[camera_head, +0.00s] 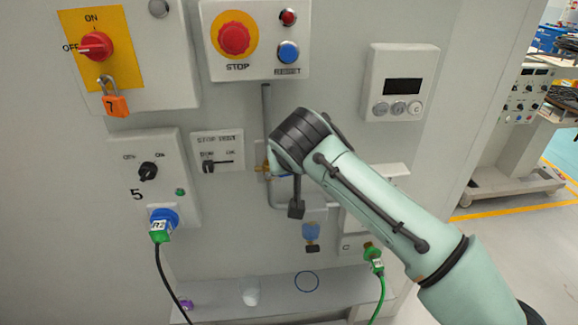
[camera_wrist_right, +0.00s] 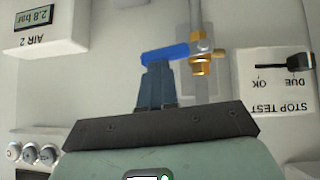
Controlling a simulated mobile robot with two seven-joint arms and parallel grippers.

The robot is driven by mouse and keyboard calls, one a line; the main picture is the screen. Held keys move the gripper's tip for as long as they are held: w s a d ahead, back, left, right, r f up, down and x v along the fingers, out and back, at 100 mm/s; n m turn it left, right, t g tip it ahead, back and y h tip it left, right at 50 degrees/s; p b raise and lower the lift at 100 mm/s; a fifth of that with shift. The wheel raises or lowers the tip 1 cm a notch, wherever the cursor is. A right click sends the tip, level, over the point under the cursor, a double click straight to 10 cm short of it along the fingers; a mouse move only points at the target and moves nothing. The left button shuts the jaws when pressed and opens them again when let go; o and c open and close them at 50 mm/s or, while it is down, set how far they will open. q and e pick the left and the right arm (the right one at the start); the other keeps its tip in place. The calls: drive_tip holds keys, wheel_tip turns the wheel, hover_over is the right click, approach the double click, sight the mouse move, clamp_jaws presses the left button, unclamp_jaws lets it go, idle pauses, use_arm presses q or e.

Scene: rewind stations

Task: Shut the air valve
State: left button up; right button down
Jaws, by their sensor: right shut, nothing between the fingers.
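The air valve has a brass body (camera_wrist_right: 201,64) and a blue lever (camera_wrist_right: 165,54), best seen in the right wrist view, which is upside down. The lever lies crosswise to the grey pipe it sits on. My right gripper (camera_wrist_right: 157,70) is shut and empty, its fingertips right at the lever; I cannot tell whether they touch. My left gripper is not in view.
The stop test switch (camera_head: 217,163) is just left of the valve. A red stop button (camera_head: 234,39) is above. An AIR 2 gauge (camera_wrist_right: 35,18) reads 2.8 bar. A padlocked red switch (camera_head: 95,46) is upper left. A shelf (camera_head: 220,312) with a white cup (camera_head: 250,293) lies below.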

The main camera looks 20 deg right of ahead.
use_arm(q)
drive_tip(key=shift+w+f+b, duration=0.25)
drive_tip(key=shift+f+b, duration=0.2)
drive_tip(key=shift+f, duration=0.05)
use_arm(e)
drive_tip(key=shift+d+f+m+y, duration=0.3)
drive_tip(key=shift+f+y, duration=0.1)
drive_tip(key=shift+y, duration=0.1)
drive_tip(key=shift+s, duration=0.1)
use_arm(q)
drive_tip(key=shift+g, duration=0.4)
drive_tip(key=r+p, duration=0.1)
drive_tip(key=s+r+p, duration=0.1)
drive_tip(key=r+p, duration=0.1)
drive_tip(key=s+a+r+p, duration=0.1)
drive_tip(key=p, duration=0.1)
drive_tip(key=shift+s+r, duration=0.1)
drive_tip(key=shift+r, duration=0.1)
use_arm(e)
drive_tip(key=w+r+v, duration=0.1)
drive_tip(key=w+v, duration=0.1)
drive_tip(key=v, duration=1.1)
drive_tip(key=shift+r, duration=0.4)
drive_tip(key=shift+f, duration=0.1)
